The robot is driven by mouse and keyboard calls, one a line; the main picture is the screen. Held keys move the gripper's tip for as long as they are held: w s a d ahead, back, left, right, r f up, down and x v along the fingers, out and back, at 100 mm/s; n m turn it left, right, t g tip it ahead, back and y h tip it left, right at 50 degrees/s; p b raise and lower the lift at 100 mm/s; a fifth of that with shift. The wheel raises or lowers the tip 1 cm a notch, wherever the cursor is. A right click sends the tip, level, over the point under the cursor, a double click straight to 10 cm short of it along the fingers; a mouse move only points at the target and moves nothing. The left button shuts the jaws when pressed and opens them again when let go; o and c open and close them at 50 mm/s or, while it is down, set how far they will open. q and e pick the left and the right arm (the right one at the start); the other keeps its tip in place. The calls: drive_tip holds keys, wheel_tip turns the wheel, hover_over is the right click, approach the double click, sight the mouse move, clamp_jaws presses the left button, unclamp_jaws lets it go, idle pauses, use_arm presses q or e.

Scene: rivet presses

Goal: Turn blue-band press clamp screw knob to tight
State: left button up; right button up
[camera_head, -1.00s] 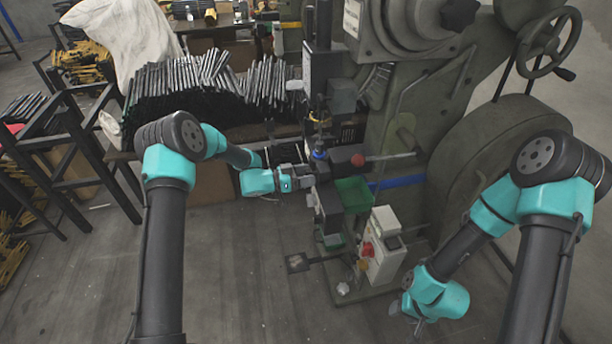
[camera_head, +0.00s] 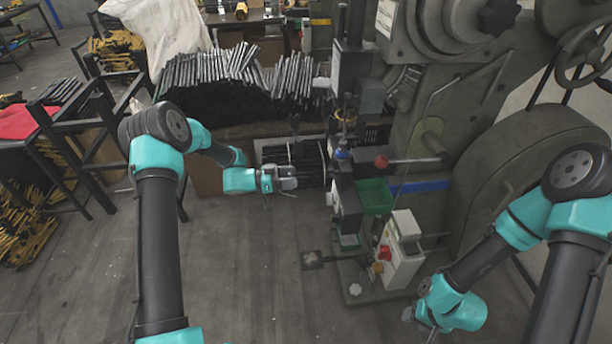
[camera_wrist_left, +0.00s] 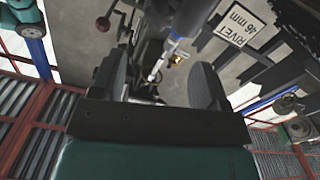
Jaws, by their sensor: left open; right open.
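The press with the blue band (camera_head: 420,186) stands right of centre in the head view. A black star-shaped knob (camera_head: 498,16) is high on its body; I cannot tell if it is the clamp screw knob. A small blue part (camera_head: 342,155) sits at the press's tool column, beside a lever with a red ball (camera_head: 381,161). My left gripper (camera_head: 290,181) is open, left of the column and apart from it. In the left wrist view its fingers (camera_wrist_left: 160,85) are spread, with a blue-collared rod (camera_wrist_left: 177,46) beyond them. My right gripper (camera_head: 418,320) is open and low, near the floor.
A green bin (camera_head: 375,196) and a control box with a red button (camera_head: 402,252) are at the press front. A bench with piled dark rods (camera_head: 225,75) is behind my left arm. A "RIVET 46 mm" label (camera_wrist_left: 228,28) shows in the wrist view. The floor in front is open.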

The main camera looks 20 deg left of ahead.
use_arm(q)
drive_tip(key=shift+v, duration=2.35)
drive_tip(key=s+d+f+n+g+y, duration=0.2)
drive_tip(key=s+f+n+y, duration=0.4)
drive_tip(key=s, duration=0.8)
drive_tip(key=s+d+f+n+g+y, duration=0.3)
drive_tip(key=s+f+n+y, duration=0.3)
drive_tip(key=s+f, duration=0.5)
drive_tip(key=shift+s+f+n+g+y, duration=0.15)
drive_tip(key=shift+s+n+g+y, duration=0.25)
drive_tip(key=shift+s, duration=1)
